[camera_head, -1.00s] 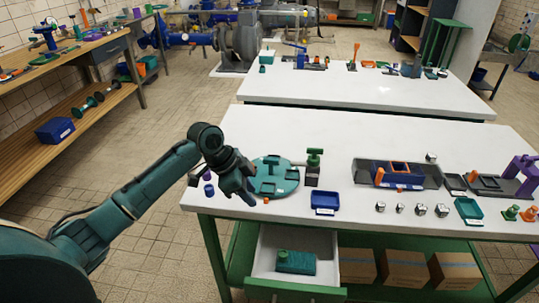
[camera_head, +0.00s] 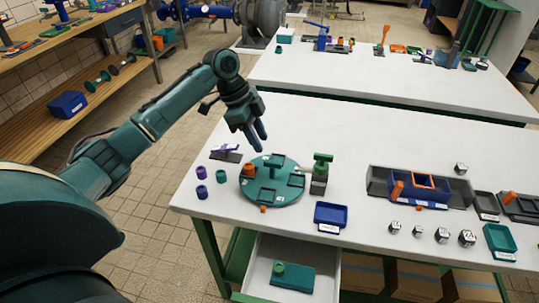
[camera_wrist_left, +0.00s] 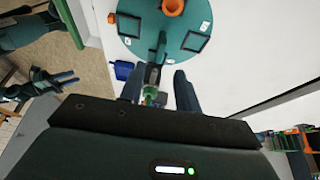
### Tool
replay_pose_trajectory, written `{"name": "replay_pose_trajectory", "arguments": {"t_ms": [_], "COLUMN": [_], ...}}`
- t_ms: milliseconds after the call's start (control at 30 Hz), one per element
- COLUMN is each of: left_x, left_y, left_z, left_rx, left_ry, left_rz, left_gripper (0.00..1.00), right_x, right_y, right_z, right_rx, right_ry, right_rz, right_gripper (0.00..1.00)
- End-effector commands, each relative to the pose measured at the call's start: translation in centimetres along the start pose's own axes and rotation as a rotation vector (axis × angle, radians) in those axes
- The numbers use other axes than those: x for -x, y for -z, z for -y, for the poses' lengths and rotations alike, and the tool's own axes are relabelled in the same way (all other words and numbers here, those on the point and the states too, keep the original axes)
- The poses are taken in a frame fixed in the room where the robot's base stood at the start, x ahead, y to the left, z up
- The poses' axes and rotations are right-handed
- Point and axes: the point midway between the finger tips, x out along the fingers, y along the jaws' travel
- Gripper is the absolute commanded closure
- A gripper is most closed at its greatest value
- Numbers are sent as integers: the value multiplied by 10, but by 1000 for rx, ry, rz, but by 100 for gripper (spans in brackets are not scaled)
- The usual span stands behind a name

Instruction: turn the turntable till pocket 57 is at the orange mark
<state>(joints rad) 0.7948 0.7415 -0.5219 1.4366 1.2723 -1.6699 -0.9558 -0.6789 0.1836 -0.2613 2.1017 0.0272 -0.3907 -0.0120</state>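The round teal turntable (camera_head: 272,196) lies at the left of the near white table. It has dark-framed pockets and small white labels, too small to read. An orange round piece (camera_head: 250,170) stands on its left part. A small orange mark (camera_head: 263,209) is at its front edge. My left gripper (camera_head: 258,145) is above the turntable's back edge, open and empty, fingers pointing down. In the left wrist view its spread fingers (camera_wrist_left: 160,88) are beside the turntable (camera_wrist_left: 140,42). My right gripper (camera_wrist_left: 68,78) shows small at the left there; its opening is unclear.
A green-topped post (camera_head: 321,170) stands right of the turntable. A blue tray (camera_head: 331,214) is at the front. Several metal cubes (camera_head: 442,235) and a blue box (camera_head: 425,190) are further right.

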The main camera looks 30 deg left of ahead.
Motion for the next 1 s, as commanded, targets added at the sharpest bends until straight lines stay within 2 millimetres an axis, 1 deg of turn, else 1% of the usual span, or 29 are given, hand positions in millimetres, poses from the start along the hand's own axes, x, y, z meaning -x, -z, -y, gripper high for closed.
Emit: {"name": "replay_pose_trajectory", "arguments": {"t_ms": [33,200,300,400,533,767,1000], "left_x": [-12,-43,-56,-65,-70,-70,-70], "left_y": [0,0,0,0,0,0,0], "left_z": [-1,0,0,0,0,0,0], "left_rx": [1,1,1,1,1,1,1], "left_ry": [-4,-2,-1,0,2,2,2], "left_rz": [0,1,-1,0,1,1,1], "left_gripper": [67,67,67,67,67,67,86], "right_x": [0,0,-1,-2,-2,-3,-2], "right_y": [1,3,4,6,6,6,5], "right_z": [0,0,0,-1,-2,-2,-3], "right_rx": [-1,-5,-9,-11,-10,-9,-3], "right_ry": [0,-3,-5,-7,-9,-10,-9], "right_rz": [0,-3,-5,-8,-9,-8,-6], "right_gripper": [64,64,64,64,64,64,64]}}
